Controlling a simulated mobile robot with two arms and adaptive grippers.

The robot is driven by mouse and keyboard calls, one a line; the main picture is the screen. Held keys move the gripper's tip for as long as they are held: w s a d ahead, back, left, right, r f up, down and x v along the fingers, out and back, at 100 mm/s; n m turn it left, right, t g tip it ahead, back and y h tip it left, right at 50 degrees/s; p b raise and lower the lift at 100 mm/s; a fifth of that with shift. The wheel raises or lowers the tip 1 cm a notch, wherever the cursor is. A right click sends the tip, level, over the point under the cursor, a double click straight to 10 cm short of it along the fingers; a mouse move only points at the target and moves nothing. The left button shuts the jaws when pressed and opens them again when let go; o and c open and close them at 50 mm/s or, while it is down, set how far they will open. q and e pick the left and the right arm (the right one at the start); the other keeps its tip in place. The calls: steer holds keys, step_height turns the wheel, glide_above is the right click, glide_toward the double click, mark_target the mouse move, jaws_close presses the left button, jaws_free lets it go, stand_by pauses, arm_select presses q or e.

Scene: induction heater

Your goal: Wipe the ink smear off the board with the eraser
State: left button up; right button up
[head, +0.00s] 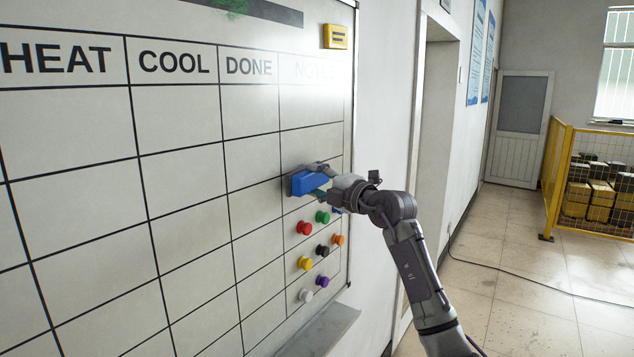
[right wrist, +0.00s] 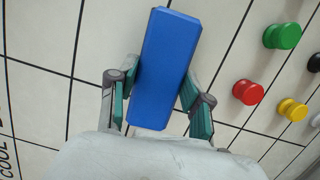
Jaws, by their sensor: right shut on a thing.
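The board (head: 180,110) fills the left of the head view, ruled into a grid with the headings HEAT, COOL and DONE. A green ink smear (head: 232,5) shows at the top edge of that view, on the board's upper part, cut off by the frame. My right gripper (head: 318,181) is shut on the blue eraser (head: 308,184) near the board's right side, well below the smear. In the right wrist view the eraser (right wrist: 163,70) sits between both fingers. I cannot tell whether it touches the board. My left gripper is out of view.
Several coloured round magnets, among them a red one (head: 304,228) and a green one (head: 322,217), sit below the eraser. A yellow block (head: 335,36) is at the board's upper right. A grey ledge (head: 325,330) juts out under the board. Open floor (head: 520,300) lies to the right.

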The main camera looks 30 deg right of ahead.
mark_target(324, 177)
steer(key=shift+w+a+p, duration=0.2)
steer(key=shift+w+p, duration=0.1)
steer(key=shift+w, duration=0.15)
steer(key=shift+w+a+p, duration=0.2)
steer(key=shift+w+p, duration=0.1)
steer(key=shift+w, duration=0.15)
steer(key=shift+w+d+p, duration=0.1)
steer(key=shift+w+d, duration=0.1)
steer(key=shift+d, duration=0.45)
steer(key=shift+w+d+p, duration=0.1)
steer(key=shift+w+d, duration=0.15)
steer(key=shift+d, duration=0.4)
steer(key=shift+w+d+p, duration=0.1)
steer(key=shift+w+d, duration=0.1)
steer(key=shift+d, duration=0.45)
steer(key=shift+w+a+r+p, duration=0.1)
steer(key=shift+w+a+p, duration=0.05)
steer(key=shift+p, duration=0.4)
steer(key=shift+s+a+r+p, duration=0.1)
steer(key=shift+s+a+p, duration=0.15)
steer(key=shift+a+p, duration=0.35)
steer(key=shift+s+a+p, duration=0.25)
steer(key=shift+a+p, duration=0.35)
steer(key=shift+s+a+p, duration=0.25)
steer(key=shift+a+p, duration=0.1)
steer(key=shift+a, duration=0.25)
steer(key=shift+s, duration=0.1)
